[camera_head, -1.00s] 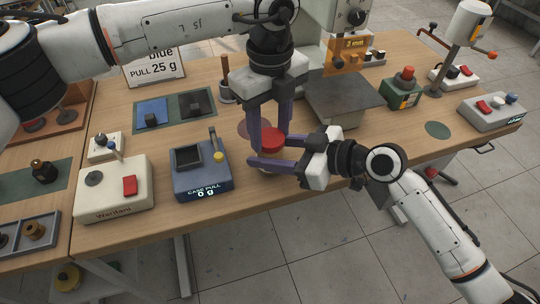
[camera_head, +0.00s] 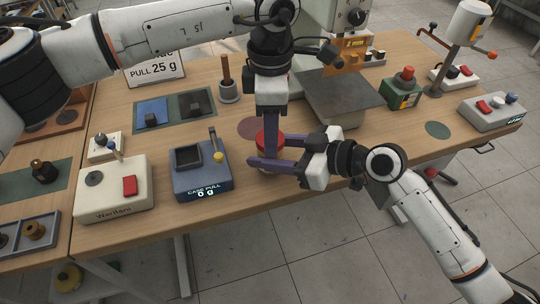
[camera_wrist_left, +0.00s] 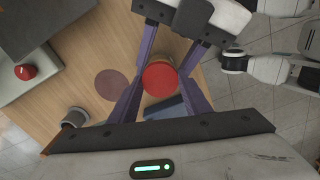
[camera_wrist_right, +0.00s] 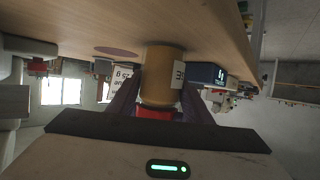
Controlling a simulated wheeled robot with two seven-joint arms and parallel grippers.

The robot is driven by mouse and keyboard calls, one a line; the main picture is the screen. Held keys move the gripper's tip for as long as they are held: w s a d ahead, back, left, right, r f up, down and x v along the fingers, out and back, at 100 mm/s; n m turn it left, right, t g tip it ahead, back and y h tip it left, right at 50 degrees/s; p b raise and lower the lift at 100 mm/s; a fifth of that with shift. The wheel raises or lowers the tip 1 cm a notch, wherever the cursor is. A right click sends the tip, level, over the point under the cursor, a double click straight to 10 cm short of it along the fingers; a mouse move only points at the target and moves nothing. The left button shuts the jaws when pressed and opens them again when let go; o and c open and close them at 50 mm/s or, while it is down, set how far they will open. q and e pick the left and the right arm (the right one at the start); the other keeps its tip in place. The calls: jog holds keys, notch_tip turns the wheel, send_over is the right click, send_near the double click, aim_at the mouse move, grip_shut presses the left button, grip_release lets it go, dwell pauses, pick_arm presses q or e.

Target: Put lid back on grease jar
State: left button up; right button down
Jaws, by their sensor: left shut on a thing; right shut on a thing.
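The red lid (camera_head: 262,138) sits over the mouth of the grease jar. It shows as a red disc in the left wrist view (camera_wrist_left: 160,79). My left gripper (camera_head: 270,148) points straight down from above and is shut on the lid's rim. The jar is a tan cylinder with a white label, clearest in the right wrist view (camera_wrist_right: 162,72), where the red lid (camera_wrist_right: 155,113) meets its end. My right gripper (camera_head: 266,170) comes in level from the right and is shut around the jar, below the lid. I cannot tell how tightly the lid is seated.
A blue gauge box (camera_head: 203,183) stands close to the left of the jar. A brown round mat (camera_head: 250,126) lies just behind it, and a grey plate (camera_head: 343,92) on a block is to the right behind. The table's front edge is close in front.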

pick_arm(q)
jog(key=m, duration=0.8)
jog(key=shift+m, duration=0.4)
jog(key=m, duration=0.9)
jog(key=shift+m, duration=0.4)
jog(key=o, duration=1.1)
jog(key=shift+o, duration=0.2)
jog(key=shift+r, duration=2.2)
jog(key=shift+c, duration=1.2)
jog(key=n, duration=0.6)
jog(key=shift+r, duration=0.4)
jog(key=n, duration=0.3)
jog(key=r+n, duration=0.1)
jog(key=n, duration=0.2)
jog(key=shift+n, duration=0.3)
jog(key=n, duration=0.6)
jog(key=shift+r, duration=0.35)
jog(key=n, duration=0.4)
jog(key=shift+r, duration=0.25)
jog(key=n, duration=0.4)
jog(key=shift+r, duration=0.25)
